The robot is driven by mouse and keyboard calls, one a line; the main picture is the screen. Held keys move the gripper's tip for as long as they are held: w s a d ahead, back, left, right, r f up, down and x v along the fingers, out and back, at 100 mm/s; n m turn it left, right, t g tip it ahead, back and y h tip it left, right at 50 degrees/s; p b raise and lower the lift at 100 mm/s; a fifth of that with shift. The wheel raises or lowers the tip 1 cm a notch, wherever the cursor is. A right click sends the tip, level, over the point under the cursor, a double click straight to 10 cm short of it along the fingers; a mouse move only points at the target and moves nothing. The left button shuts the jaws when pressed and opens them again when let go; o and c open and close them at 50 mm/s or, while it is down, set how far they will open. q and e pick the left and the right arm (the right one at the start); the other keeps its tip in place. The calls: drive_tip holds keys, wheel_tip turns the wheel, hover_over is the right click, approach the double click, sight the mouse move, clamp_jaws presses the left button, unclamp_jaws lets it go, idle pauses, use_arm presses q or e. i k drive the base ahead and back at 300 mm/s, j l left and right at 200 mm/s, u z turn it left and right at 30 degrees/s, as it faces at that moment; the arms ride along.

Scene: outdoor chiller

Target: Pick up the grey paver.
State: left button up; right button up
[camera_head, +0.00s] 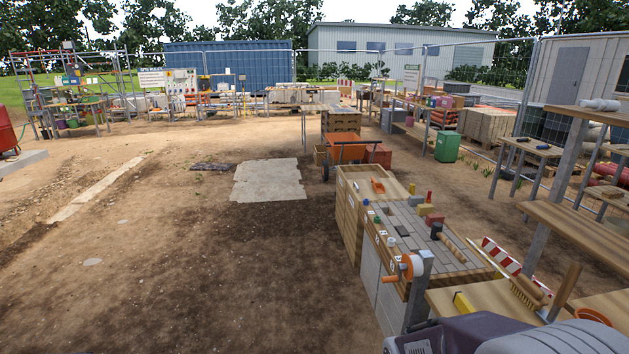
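A workbench (345,220) with wooden sides stands right of centre. Small blocks lie along its top: a grey block (415,201), a red one (425,210) and a yellow one (411,188). A flat dark grey piece (402,231) lies on the grey slab surface (418,237) of the bench. These are small in the picture, and I cannot tell for sure which is the grey paver. Neither of my grippers shows in the head view.
Wooden shelves (575,225) stand at right. An orange wheelbarrow (347,148) stands behind the bench. Open dirt ground (190,270) lies to the left.

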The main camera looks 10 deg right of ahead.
sight(414, 200)
drive_tip(key=i+j, duration=0.1)
drive_tip(key=i, duration=0.85)
drive_tip(key=i+j, duration=0.15)
drive_tip(key=i, duration=0.8)
drive_tip(key=i+j, duration=0.1)
drive_tip(key=i, duration=0.85)
drive_tip(key=i+l+z, duration=0.1)
drive_tip(key=i+z, duration=0.15)
drive_tip(key=z, duration=0.15)
drive_tip(key=i+z, duration=0.3)
drive_tip(key=z, duration=0.15)
drive_tip(key=i+z, duration=0.25)
drive_tip(key=z, duration=0.15)
drive_tip(key=i+j+z, duration=0.2)
drive_tip(key=z, duration=0.2)
drive_tip(key=i+j+z, duration=0.25)
drive_tip(key=z, duration=0.2)
drive_tip(key=i+z, duration=0.25)
drive_tip(key=z, duration=0.15)
drive_tip(key=i+j+z, duration=0.1)
drive_tip(key=z, duration=0.25)
drive_tip(key=i+j+z, duration=0.2)
drive_tip(key=z, duration=0.2)
drive_tip(key=i+j+z, duration=0.35)
drive_tip(key=k+l, duration=0.1)
